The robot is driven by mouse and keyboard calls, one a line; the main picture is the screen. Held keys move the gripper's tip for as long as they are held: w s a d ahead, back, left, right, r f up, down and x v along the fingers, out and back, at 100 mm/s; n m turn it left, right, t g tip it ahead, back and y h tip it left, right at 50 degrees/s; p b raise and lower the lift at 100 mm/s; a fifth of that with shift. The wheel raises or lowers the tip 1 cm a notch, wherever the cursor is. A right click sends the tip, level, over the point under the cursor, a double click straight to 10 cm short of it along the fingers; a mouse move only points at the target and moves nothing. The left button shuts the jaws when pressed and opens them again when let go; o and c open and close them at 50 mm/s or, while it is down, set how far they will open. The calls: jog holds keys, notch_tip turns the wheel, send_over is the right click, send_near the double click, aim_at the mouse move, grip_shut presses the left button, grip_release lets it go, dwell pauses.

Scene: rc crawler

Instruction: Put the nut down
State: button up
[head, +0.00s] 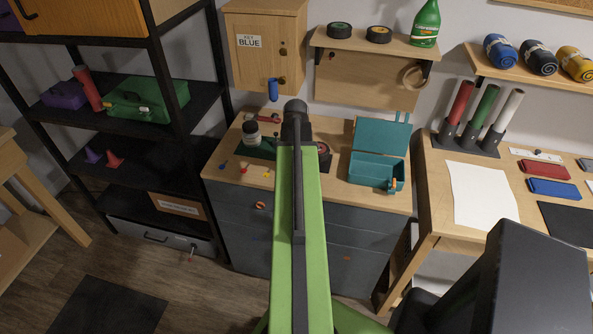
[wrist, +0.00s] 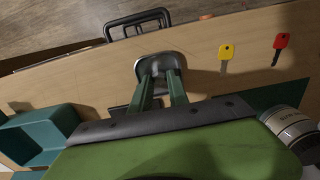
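My gripper (wrist: 161,78) reaches up the middle of the wrist view over the wooden worktop. Its two green fingers stand a little apart, with a rounded grey metal piece, which looks like the nut (wrist: 160,62), at their tips. The fingers appear shut on it. The fingers hide part of the piece, and I cannot tell whether it touches the worktop. In the head view my arm hides the fingers and the nut.
A yellow key (wrist: 226,52) and a red key (wrist: 281,43) lie right of my gripper. A jar (wrist: 292,130) stands at lower right. An open teal box (head: 376,169) is on the worktop (head: 225,165), also in the wrist view (wrist: 38,135). Bare wood lies around the fingers.

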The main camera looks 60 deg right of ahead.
jog(key=shift+r, duration=0.1)
notch_tip(320, 180, up, 12)
jog(key=p, duration=1.2)
jog(key=shift+r, duration=0.15)
jog(key=w+a+n, duration=0.7)
jog(key=w+a, duration=1)
jog(key=a, duration=0.5)
jog(key=w+a+n, duration=0.1)
jog(key=a+n, duration=0.1)
jog(key=a, duration=0.7)
jog(key=w+a+n, duration=0.2)
jog(key=a+n, duration=0.1)
jog(key=a, duration=0.7)
jog(key=w+a+n, duration=0.1)
jog(key=a+n, duration=0.1)
jog(key=a, duration=0.7)
jog(key=shift+w+a, duration=0.15)
jog(key=shift+w, duration=0.15)
